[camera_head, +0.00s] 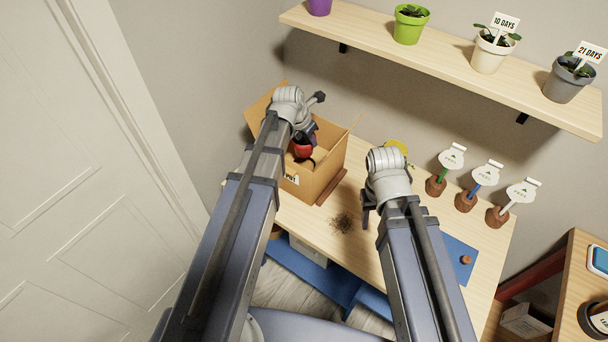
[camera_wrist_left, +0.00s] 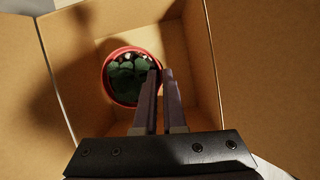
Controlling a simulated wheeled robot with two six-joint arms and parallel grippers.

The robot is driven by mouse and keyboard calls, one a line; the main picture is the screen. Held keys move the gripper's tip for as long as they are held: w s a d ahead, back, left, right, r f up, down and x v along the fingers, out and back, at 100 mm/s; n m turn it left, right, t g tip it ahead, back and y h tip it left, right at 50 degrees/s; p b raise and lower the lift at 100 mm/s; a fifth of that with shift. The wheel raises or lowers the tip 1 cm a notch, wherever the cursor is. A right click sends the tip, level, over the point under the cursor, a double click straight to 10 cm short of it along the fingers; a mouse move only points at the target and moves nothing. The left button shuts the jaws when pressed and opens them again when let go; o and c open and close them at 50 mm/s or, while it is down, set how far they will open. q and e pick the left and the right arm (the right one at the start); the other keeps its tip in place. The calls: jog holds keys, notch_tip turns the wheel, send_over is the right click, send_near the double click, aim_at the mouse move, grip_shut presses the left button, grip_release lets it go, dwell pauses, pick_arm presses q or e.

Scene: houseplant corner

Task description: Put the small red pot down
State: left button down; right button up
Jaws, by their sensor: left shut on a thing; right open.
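The small red pot (camera_head: 302,150) with dark green leaves is inside the outline of the open cardboard box (camera_head: 329,172). In the left wrist view the red pot (camera_wrist_left: 108,92) sits at the left of the fingers, with the box walls (camera_wrist_left: 75,45) around it. My left gripper (camera_head: 308,130) reaches into the box from above. Its fingers, also in the left wrist view (camera_wrist_left: 160,75), are shut on the pot's rim side. I cannot tell whether the pot's base touches the box floor. My right gripper (camera_head: 368,214) is open and empty over the table, partly hidden by its wrist.
Dark soil (camera_head: 342,221) lies on the wooden table (camera_head: 310,222) between the arms. A yellow item (camera_head: 397,146) is behind my right wrist. Several brown holders (camera_head: 466,201) with white-tagged tools stand right. A blue mat (camera_head: 459,249) lies front right. A shelf (camera_head: 450,76) with pots hangs above.

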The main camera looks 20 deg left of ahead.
aim_at(310, 154)
jog(key=shift+f, duration=0.1)
pick_arm(q)
notch_tip(310, 154, down, 6)
jog(key=b, duration=0.6)
jog(key=shift+f, duration=0.15)
pick_arm(e)
notch_tip(310, 154, down, 6)
jog(key=shift+f, duration=0.15)
pick_arm(q)
notch_tip(310, 154, down, 4)
jog(key=b, duration=0.4)
pick_arm(e)
notch_tip(310, 154, down, 4)
jog(key=shift+r, duration=0.2)
pick_arm(q)
jog(key=shift+f+b, duration=0.25)
jog(key=shift+b, duration=0.15)
pick_arm(e)
jog(key=shift+f, duration=0.4)
pick_arm(q)
jog(key=c, duration=1)
grip_release()
jog(key=shift+r, duration=0.1)
pick_arm(e)
jog(key=shift+r, duration=0.15)
